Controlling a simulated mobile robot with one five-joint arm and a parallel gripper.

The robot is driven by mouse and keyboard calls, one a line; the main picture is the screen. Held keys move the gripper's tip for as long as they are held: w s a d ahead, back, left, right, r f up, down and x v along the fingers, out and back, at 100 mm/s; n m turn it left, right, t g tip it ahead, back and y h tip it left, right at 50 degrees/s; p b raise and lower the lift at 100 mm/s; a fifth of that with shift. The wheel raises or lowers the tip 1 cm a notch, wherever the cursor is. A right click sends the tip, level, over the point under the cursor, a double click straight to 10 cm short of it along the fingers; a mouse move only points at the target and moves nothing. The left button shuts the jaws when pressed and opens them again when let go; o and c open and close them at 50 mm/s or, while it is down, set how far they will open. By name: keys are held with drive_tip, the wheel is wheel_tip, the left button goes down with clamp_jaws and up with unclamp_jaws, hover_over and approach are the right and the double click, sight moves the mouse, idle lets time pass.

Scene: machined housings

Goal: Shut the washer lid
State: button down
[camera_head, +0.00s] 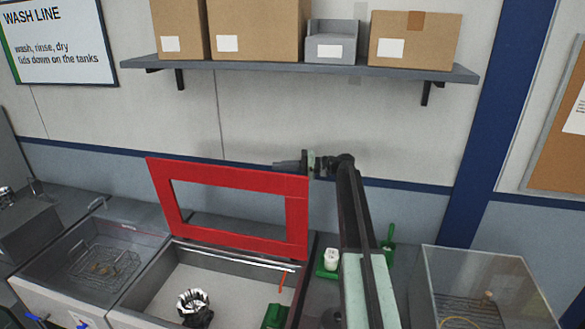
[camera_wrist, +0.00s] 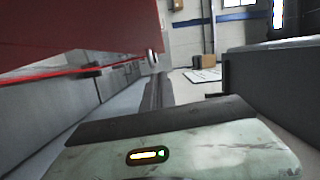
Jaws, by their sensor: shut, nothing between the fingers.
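The washer lid (camera_head: 297,220) is a red frame with a large rectangular opening, standing raised and nearly upright at the back of the open washer tank (camera_head: 160,295). My gripper (camera_head: 278,165) is shut and empty, pointing left at the lid's top right corner, just above its top edge. I cannot tell whether it touches the lid. In the wrist view the lid's red underside or face (camera_wrist: 75,35) fills the upper left, close to my gripper (camera_wrist: 157,90). Through and below the lid, the tank's grey interior is visible.
A black and white round part (camera_head: 194,305) is in the tank. A sink with a wire basket (camera_head: 105,265) is at left. A clear box (camera_head: 485,285) stands at right, and a green tray with a white bottle (camera_head: 331,260) stands beside my arm. A shelf with boxes (camera_head: 300,68) hangs above.

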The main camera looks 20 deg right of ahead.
drive_tip(key=s+a, duration=0.2)
drive_tip(key=a, duration=0.1)
drive_tip(key=shift+s+a+f, duration=0.15)
drive_tip(key=shift+s+f, duration=0.05)
drive_tip(key=shift+s, duration=0.2)
drive_tip(key=shift+a, duration=0.1)
